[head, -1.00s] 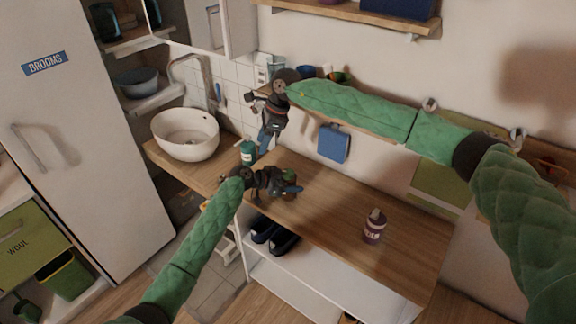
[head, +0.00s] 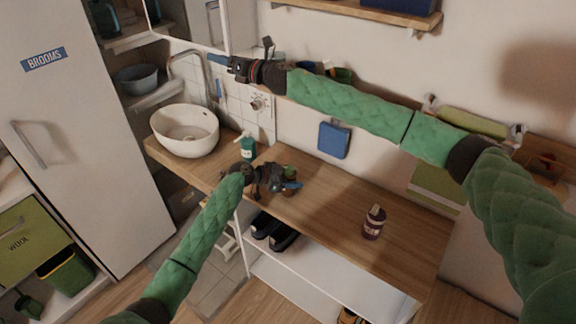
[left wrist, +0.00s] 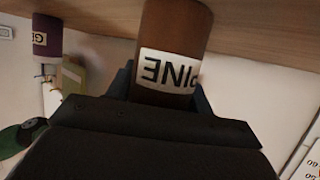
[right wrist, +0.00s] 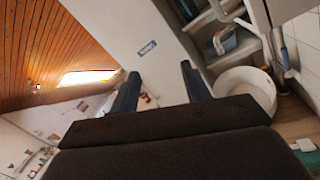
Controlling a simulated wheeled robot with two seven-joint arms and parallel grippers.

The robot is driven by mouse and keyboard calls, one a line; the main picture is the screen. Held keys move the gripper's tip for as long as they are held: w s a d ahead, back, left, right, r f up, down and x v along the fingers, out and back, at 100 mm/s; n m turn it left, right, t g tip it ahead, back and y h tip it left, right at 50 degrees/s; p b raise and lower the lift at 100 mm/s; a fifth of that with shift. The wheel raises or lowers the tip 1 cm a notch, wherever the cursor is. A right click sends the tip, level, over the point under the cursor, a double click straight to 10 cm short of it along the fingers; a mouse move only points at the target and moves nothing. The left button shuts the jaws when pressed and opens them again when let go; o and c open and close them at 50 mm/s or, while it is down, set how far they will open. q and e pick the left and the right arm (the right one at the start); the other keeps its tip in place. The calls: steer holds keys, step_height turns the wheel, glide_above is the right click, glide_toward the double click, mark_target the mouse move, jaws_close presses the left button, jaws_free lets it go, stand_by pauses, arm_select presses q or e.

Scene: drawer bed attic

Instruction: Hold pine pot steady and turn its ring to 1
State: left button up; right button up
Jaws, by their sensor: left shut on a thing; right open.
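The pine pot is a brown cylinder (left wrist: 175,30) with a white PINE label, upside down in the left wrist view. My left gripper (head: 290,186) is shut on it at the worktop. In the head view the gripper mostly hides the pot; a green top (head: 289,169) shows there. The ring and its numbers cannot be made out. My right gripper (head: 240,52) is open and empty, raised near the wall behind the basin, well apart from the pot. Its two blue fingers stand apart in the right wrist view (right wrist: 161,88).
A green pump bottle (head: 247,148) stands near the white basin (head: 186,131), left of the pot. A purple labelled bottle (head: 374,222) stands to the right on the wooden worktop (head: 335,205). A blue board (head: 334,140) hangs on the wall. The worktop between pot and purple bottle is clear.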

steer(key=w+d+f+m+t+h, duration=0.2)
steer(key=w+d+m+t+h, duration=0.3)
steer(key=m, duration=0.4)
steer(key=m+g+h, duration=0.9)
steer(key=g+h, duration=0.3)
steer(key=g, duration=0.2)
glide_toward(288, 168)
steer(key=f, duration=0.8)
steer(key=shift+s+a+f, duration=0.15)
steer(key=shift+s+f, duration=0.05)
steer(key=shift+f, duration=0.1)
